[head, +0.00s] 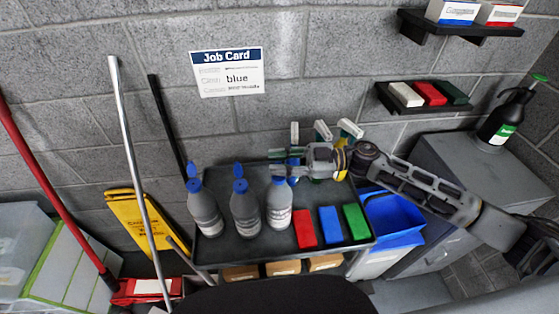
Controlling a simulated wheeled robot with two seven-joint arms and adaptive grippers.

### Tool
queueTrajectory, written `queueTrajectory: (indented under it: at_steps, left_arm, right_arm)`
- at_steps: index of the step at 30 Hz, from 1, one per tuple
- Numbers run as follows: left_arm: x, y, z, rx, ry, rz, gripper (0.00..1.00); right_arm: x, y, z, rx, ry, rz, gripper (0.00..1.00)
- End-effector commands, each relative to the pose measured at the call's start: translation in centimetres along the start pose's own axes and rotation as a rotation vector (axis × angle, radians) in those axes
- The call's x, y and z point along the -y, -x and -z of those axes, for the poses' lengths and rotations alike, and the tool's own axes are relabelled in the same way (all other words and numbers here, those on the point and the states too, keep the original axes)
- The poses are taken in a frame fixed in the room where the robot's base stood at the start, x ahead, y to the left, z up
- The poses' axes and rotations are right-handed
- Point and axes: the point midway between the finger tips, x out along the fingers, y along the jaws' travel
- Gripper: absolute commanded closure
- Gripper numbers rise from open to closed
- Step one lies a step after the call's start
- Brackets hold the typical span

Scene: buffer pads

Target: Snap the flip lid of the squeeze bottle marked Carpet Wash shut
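Three grey squeeze bottles with blue caps stand upright in a row on a dark cart top (272,244): a left bottle (206,212), a middle bottle (245,214) and a right bottle (278,212). The left lid (194,169) and middle lid (239,170) stand flipped up. Their label print is too small to read, so I cannot tell which is Carpet Wash. My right gripper (278,163) reaches in from the right, its fingertips just above or behind the right bottle's cap. That bottle's lid is largely hidden, and the finger gap is unclear. My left gripper is out of view.
Red (305,229), blue (330,225) and green (355,221) pads lie right of the bottles. Spray bottles (322,131) stand behind my gripper. A blue bin (395,220) is at the cart's right. A job card (228,73) reading "blue" hangs on the wall.

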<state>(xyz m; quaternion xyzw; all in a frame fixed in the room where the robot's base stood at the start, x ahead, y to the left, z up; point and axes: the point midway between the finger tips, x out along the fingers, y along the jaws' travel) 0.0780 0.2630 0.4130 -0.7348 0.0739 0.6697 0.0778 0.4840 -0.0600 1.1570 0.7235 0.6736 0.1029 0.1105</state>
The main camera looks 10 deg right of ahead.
Motion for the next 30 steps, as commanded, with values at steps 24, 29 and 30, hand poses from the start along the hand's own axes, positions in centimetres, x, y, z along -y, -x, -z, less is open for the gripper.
queueTrajectory:
  at_steps: [24,29,30]
  left_arm:
    - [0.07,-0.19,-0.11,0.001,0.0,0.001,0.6]
    - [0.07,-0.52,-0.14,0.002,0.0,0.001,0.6]
    - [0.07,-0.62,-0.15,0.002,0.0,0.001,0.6]
  right_arm:
    - [0.16,0.04,-0.07,0.0,0.032,0.0,1.0]
    - [0.51,0.04,-0.1,0.0,0.106,0.001,1.0]
    - [0.61,0.03,-0.1,0.0,0.127,0.001,1.0]
